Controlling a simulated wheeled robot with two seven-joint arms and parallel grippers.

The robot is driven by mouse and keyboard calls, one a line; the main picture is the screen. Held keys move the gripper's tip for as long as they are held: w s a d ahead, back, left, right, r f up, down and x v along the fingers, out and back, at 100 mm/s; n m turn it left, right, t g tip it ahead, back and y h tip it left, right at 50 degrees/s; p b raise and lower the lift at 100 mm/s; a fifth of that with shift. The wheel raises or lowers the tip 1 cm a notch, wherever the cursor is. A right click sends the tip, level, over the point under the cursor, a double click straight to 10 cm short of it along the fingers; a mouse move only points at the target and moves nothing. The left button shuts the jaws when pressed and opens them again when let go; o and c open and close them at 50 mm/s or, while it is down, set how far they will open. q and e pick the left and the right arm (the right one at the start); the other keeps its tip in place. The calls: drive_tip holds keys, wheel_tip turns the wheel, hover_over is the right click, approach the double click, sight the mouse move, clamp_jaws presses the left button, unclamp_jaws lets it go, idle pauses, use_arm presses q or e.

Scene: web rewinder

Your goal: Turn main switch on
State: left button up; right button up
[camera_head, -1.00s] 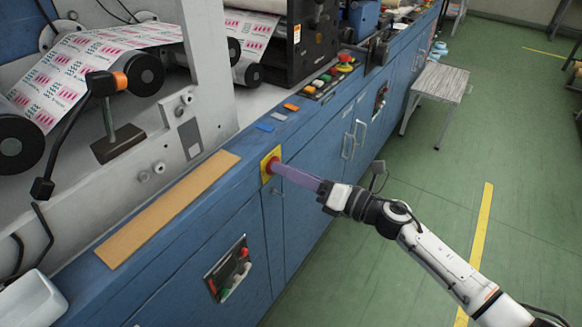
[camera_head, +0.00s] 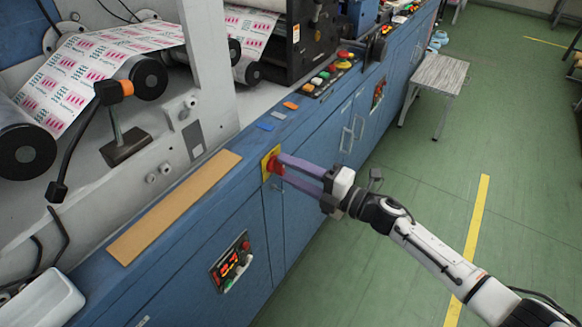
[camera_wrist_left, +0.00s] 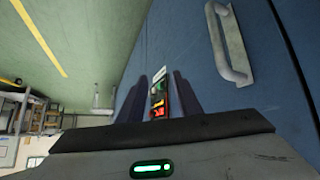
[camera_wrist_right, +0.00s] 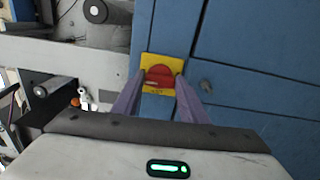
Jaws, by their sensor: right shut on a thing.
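The main switch is a red rotary knob (camera_head: 273,166) on a yellow plate (camera_head: 266,155), on the blue cabinet's front below its top edge. It also shows in the right wrist view as a red knob (camera_wrist_right: 160,77) on a yellow plate (camera_wrist_right: 148,60). My right gripper (camera_head: 281,168) is shut on the knob, with its purple fingers on either side of it. The fingertips partly hide the knob in the head view. My left gripper (camera_wrist_left: 160,88) shows only in the left wrist view. Its fingers are apart with nothing between them, facing the cabinet front.
A control panel with lit red digits (camera_head: 231,261) is on the cabinet front, left of the switch. Metal door handles (camera_head: 346,139) stick out farther along. A small grey table (camera_head: 437,80) stands at the back.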

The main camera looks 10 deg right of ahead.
drive_tip(key=shift+m, duration=0.4)
drive_tip(key=o, duration=1)
drive_tip(key=shift+o, duration=0.2)
drive_tip(key=shift+d, duration=0.1)
drive_tip(key=v, duration=1)
drive_tip(key=shift+s, duration=0.1)
